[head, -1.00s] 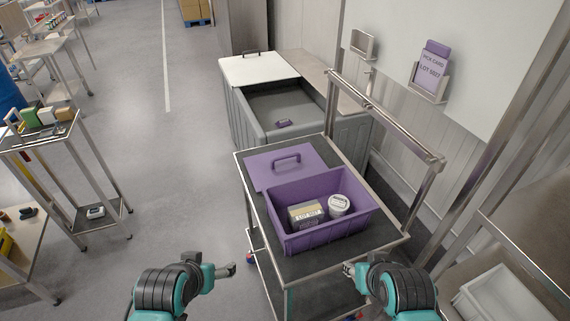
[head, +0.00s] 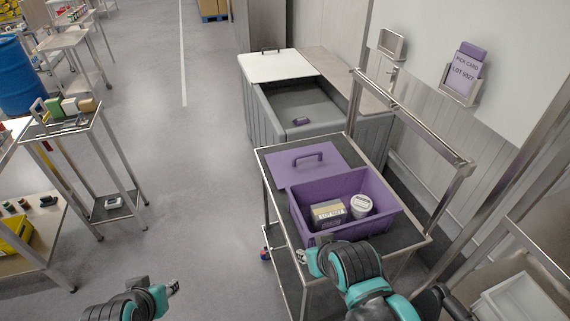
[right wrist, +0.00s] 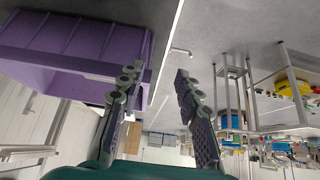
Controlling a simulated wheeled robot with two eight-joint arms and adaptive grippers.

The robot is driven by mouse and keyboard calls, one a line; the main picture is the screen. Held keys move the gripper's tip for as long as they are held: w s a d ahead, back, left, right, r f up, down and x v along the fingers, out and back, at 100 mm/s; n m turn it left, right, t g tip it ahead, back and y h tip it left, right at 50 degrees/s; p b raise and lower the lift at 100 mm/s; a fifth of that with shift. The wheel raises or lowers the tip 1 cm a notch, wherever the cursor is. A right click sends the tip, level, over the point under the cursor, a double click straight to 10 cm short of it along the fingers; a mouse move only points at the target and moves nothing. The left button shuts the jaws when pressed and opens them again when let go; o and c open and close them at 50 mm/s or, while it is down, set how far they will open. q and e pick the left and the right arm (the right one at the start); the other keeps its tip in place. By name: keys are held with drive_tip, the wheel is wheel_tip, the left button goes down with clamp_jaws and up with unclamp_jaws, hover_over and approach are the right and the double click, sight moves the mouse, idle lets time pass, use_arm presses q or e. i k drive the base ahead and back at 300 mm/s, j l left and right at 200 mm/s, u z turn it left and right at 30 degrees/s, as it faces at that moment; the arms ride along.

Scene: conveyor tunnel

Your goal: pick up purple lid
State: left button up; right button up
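The purple lid (head: 292,176), flat with a raised handle, lies on the cart top (head: 279,204), just behind the purple bin (head: 385,214). My right gripper (head: 305,258) is low at the cart's front edge, in front of the bin and apart from the lid. In the right wrist view its two fingers (right wrist: 160,76) are spread and empty, with the purple bin (right wrist: 60,45) at upper left. The lid does not show clearly there. My left gripper (head: 173,287) is over the floor left of the cart; its fingers are too small to judge.
The bin holds a labelled box (head: 328,213) and a white tub (head: 361,206). A metal rail (head: 415,118) rises along the cart's right side. A grey container (head: 262,112) with a white cover stands behind. Open floor (head: 190,190) lies left of the cart.

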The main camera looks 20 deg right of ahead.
sight(311, 162)
drive_tip(key=i+j+u, duration=0.25)
drive_tip(key=j+u, duration=0.2)
drive_tip(key=j, duration=0.2)
drive_tip(key=i+j+u, duration=0.25)
drive_tip(key=i+j, duration=0.1)
drive_tip(key=i, duration=0.2)
drive_tip(key=i+j, duration=0.15)
drive_tip(key=i+z, duration=0.35)
drive_tip(key=i, duration=0.15)
drive_tip(key=i+z, duration=0.35)
drive_tip(key=i, duration=0.15)
drive_tip(key=i+z, duration=0.25)
drive_tip(key=z, duration=0.2)
drive_tip(key=i+z, duration=0.4)
drive_tip(key=z, duration=0.4)
drive_tip(key=i+z, duration=0.15)
drive_tip(key=z, duration=0.2)
drive_tip(key=i+z, duration=0.1)
drive_tip(key=z, duration=0.65)
drive_tip(key=i+j, duration=0.05)
